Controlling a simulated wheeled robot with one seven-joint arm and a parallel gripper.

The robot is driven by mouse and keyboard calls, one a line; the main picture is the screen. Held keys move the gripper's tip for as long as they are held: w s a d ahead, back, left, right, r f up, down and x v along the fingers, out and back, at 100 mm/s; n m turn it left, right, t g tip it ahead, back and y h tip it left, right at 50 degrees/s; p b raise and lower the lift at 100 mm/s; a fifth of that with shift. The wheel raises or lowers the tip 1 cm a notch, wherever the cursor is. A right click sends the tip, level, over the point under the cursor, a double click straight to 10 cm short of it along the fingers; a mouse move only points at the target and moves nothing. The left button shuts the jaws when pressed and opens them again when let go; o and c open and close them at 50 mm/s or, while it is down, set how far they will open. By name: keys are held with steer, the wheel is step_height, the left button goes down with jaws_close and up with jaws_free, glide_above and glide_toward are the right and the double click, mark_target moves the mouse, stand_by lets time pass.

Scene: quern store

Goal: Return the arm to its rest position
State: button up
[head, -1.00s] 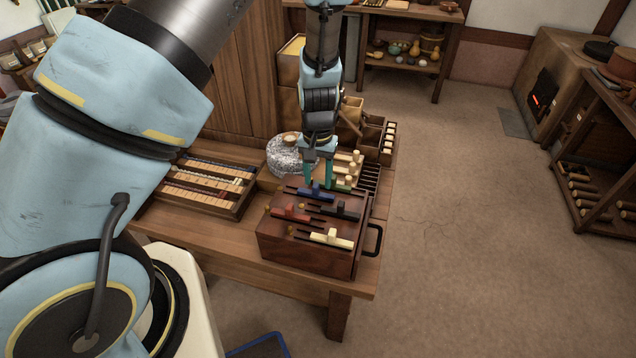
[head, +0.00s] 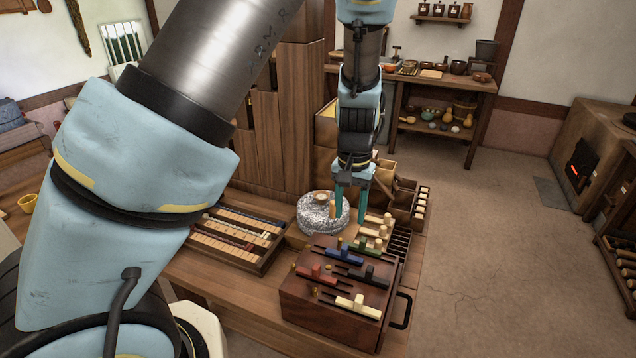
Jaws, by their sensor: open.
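My gripper (head: 350,205) hangs from my arm (head: 358,120), pointing down over the wooden table. Its two teal fingers are apart with nothing seen between them. The sliders are blue (head: 344,256), red (head: 316,273), black (head: 369,275) and cream (head: 358,307); a green one (head: 368,247) is near the back edge. A grey stone quern (head: 313,212) stands just behind and left of the fingers.
A tray of rods (head: 235,240) lies left of the box on the table (head: 225,290). Wooden bins (head: 400,205) and pegs stand behind. A tall wooden panel (head: 275,120) rises at the back left. The floor (head: 480,240) to the right is clear, with a stove (head: 590,150) beyond.

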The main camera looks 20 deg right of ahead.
steer(key=a+r+n, duration=0.2)
steer(key=a+r, duration=0.1)
steer(key=a, duration=0.8)
steer(key=a+r+n+t, duration=0.1)
steer(key=a+r+n, duration=0.2)
steer(key=a, duration=0.8)
steer(key=w+a+r+n, duration=0.1)
steer(key=a+r, duration=0.4)
steer(key=a, duration=0.6)
steer(key=shift+a+n+t, duration=0.15)
steer(key=shift+n+t, duration=0.15)
steer(key=shift+n, duration=0.4)
